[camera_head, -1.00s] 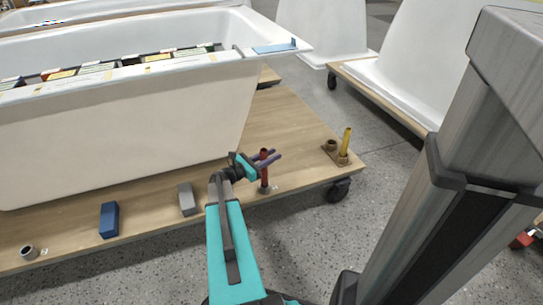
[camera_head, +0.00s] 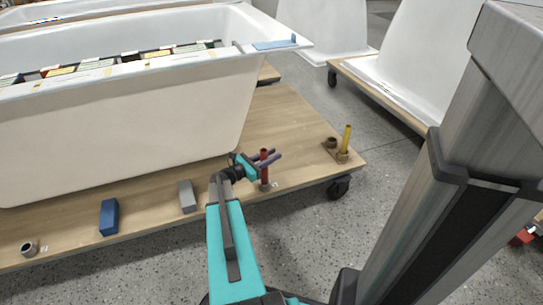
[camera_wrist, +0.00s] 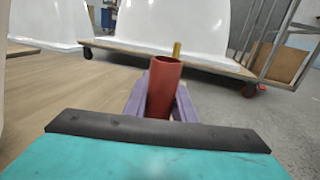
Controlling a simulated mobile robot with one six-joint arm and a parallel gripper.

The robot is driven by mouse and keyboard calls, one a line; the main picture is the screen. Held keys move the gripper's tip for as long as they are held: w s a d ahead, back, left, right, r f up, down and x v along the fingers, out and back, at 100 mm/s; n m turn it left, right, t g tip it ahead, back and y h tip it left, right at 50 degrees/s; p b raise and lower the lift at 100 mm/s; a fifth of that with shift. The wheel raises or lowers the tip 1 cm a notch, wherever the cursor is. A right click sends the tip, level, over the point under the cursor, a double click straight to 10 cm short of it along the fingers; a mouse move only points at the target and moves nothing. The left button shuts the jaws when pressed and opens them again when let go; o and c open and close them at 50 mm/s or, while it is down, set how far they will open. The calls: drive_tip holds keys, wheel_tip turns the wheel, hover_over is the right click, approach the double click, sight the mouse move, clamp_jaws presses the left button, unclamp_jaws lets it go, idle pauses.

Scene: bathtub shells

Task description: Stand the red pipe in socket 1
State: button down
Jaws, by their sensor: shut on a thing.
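The red pipe (camera_head: 264,171) stands upright between the purple fingers of my gripper (camera_head: 268,158), which is shut on it. Its lower end meets a small grey socket (camera_head: 265,187) near the front right of the wooden platform. I cannot tell how deep it sits in the socket, and the label beside it is too small to read. In the wrist view the pipe's open red top (camera_wrist: 165,62) rises between the fingers (camera_wrist: 158,105), nearly upright. Its lower end is hidden there.
A yellow pipe (camera_head: 347,138) stands in a brown socket at the platform's right corner, next to an empty brown socket (camera_head: 331,142). A grey block (camera_head: 187,197), a blue block (camera_head: 109,217) and another grey socket (camera_head: 29,248) lie left. A white tub (camera_head: 120,125) stands behind.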

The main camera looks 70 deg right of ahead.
drive_tip(key=shift+f, duration=1)
drive_tip(key=c, duration=1.4)
unclamp_jaws()
drive_tip(key=shift+w+a, duration=0.1)
drive_tip(key=shift+a, duration=0.05)
drive_tip(key=p+v, duration=0.3)
drive_tip(key=v, duration=1)
drive_tip(key=shift+a+p, duration=0.25)
drive_tip(key=shift+p, duration=0.05)
drive_tip(key=shift+w, duration=0.15)
